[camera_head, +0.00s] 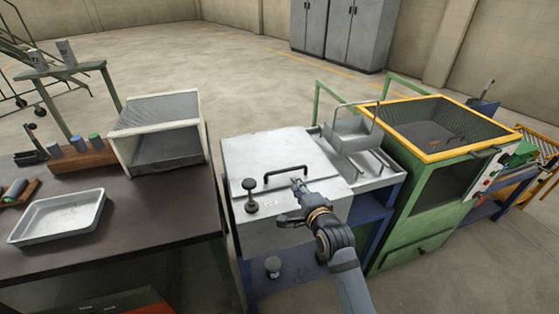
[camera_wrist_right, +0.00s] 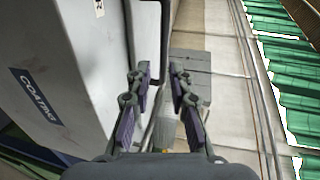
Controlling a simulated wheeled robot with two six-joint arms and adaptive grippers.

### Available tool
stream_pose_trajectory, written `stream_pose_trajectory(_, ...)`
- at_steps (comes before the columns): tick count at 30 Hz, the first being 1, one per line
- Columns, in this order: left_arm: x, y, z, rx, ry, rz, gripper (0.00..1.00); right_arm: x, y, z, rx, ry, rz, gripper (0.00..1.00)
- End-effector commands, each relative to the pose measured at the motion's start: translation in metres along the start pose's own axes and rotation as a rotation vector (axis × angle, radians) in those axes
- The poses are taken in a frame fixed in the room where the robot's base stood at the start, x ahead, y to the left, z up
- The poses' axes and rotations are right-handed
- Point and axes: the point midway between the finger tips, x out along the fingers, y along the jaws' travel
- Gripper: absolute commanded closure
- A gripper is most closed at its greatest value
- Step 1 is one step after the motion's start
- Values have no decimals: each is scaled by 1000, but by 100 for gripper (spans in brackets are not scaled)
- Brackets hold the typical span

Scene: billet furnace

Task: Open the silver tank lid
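The silver tank (camera_head: 275,235) stands in the middle of the head view, and its flat lid (camera_head: 258,147) lies closed on top. A black bar handle (camera_head: 284,172) stands on the lid near its front. My right gripper (camera_head: 299,186) is at the front of the lid, close to the handle's right end. In the right wrist view its two fingers (camera_wrist_right: 161,78) are apart, with the dark handle (camera_wrist_right: 165,45) just ahead of them. I cannot tell whether the bar is between the fingertips. The tank side shows a COATING label (camera_wrist_right: 36,95). My left gripper is in neither view.
A black knob (camera_head: 250,190) stands on the tank's front left. To the right are a wire-handled basket (camera_head: 350,132) and a green, yellow-rimmed tank (camera_head: 432,190). To the left, a dark table (camera_head: 140,225) holds a metal tray (camera_head: 60,217) and an open bin (camera_head: 160,165).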

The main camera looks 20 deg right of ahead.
Motion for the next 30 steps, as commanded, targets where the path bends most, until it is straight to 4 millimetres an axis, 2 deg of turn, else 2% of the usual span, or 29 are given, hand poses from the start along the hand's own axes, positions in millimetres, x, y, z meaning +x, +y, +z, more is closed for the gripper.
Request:
stream_pose_trajectory(3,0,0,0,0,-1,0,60,-1,-2,0,4,0,-2,79)
stream_pose_trajectory(7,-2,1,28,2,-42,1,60,5,-2,0,3,0,-2,79)
stream_pose_trajectory(9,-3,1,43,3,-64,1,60,15,-2,0,2,0,-3,79)
stream_pose_trajectory(12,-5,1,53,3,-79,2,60,36,-2,0,2,0,-3,79)
stream_pose_trajectory(16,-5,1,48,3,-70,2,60,65,-2,0,1,0,-2,79)
stream_pose_trajectory(21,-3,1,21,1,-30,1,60,92,-1,0,1,0,-1,79)
stream_pose_trajectory(24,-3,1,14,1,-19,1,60,101,-1,0,1,0,-2,79)
stream_pose_trajectory(30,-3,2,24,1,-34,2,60,104,-1,0,1,0,-2,79)
